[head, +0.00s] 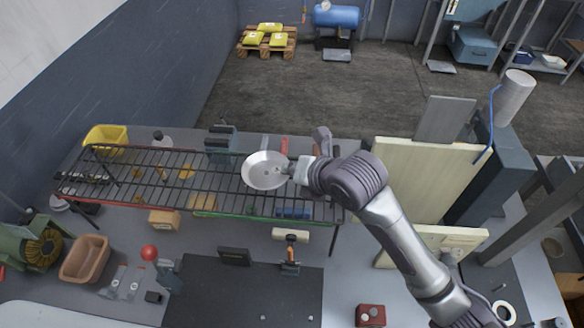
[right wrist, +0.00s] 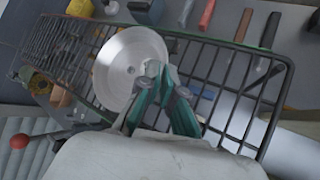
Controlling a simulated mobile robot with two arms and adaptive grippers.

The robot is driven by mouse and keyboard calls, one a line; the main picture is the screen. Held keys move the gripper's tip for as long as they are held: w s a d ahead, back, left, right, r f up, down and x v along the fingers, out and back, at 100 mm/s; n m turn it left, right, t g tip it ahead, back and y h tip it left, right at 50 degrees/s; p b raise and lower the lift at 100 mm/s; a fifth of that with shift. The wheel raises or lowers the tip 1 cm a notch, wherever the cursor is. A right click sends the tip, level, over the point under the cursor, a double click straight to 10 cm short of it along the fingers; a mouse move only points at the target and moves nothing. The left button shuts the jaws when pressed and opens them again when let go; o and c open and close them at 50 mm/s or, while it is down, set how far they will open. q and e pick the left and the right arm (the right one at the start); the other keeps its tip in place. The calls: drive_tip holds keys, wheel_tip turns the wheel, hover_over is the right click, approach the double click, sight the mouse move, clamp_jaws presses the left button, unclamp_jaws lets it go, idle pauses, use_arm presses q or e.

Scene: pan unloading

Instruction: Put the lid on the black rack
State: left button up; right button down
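The lid (head: 258,172) is a pale, round metal disc over the right half of the black wire rack (head: 150,180). My right gripper (head: 287,169) reaches in from the right and is shut on the lid. In the right wrist view the teal fingertips (right wrist: 162,78) close on a small grey part at the right side of the lid (right wrist: 118,72). The rack's bars (right wrist: 72,62) show behind it. I cannot tell whether the lid touches the bars. My left gripper is not in view.
The rack stands over a grey workbench holding a yellow bin (head: 106,136), a brown tray (head: 85,258), a red ball-topped lever (head: 149,252) and several tools. A wooden board (head: 415,185) stands upright to the right. The rack's left half is largely clear on top.

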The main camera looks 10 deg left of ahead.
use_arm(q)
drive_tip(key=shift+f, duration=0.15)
use_arm(e)
drive_tip(key=shift+f, duration=0.25)
drive_tip(key=c, duration=1.2)
unclamp_jaws()
drive_tip(key=shift+c, duration=0.2)
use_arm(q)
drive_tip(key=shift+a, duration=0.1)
use_arm(e)
drive_tip(key=v, duration=1.2)
